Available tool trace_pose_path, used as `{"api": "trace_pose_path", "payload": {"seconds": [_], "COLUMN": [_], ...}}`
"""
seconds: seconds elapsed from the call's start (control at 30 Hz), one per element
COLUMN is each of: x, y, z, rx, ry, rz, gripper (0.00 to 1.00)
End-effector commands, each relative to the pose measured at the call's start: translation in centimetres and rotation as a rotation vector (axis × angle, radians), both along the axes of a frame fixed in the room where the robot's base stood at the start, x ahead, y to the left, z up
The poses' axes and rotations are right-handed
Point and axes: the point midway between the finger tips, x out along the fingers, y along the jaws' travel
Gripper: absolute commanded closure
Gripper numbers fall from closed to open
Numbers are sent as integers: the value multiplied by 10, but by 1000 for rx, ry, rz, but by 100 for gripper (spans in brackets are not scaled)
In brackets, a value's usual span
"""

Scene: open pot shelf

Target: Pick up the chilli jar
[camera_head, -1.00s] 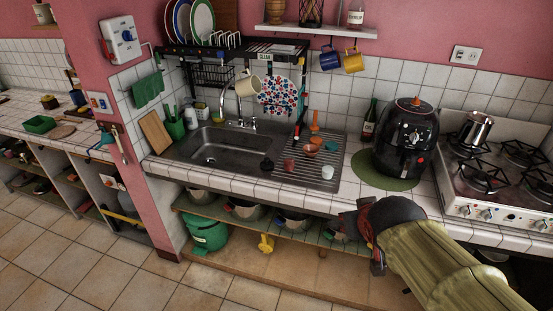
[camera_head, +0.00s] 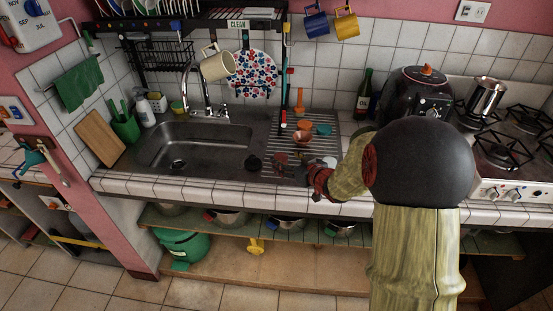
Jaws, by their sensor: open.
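My gripper (camera_head: 297,172) is at the front of the draining board, right of the sink, with my arm coming in from the right. It is open, but its fingers are small and blend with the dark things beside them. I cannot make out a chilli jar for certain in the head view. A pale cup (camera_head: 330,162) is just behind my wrist. My gripper and wrist hide part of the draining board's front.
The metal sink (camera_head: 190,148) is left of my gripper. An orange bowl (camera_head: 302,138) and a teal bowl (camera_head: 323,129) sit behind it. A dark green bottle (camera_head: 364,95) and a black air fryer (camera_head: 420,88) stand at the right.

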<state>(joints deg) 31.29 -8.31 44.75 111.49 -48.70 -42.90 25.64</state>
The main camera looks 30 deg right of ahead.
Motion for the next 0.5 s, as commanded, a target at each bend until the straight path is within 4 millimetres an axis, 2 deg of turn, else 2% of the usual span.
{"api": "trace_pose_path", "payload": {"seconds": [0.3, 0.5], "x": [31, 49], "y": [-2, -1], "z": [-29, -32], "rx": [0, -1], "ry": [1, 0], "rz": [0, 0], "gripper": [37, 37]}}
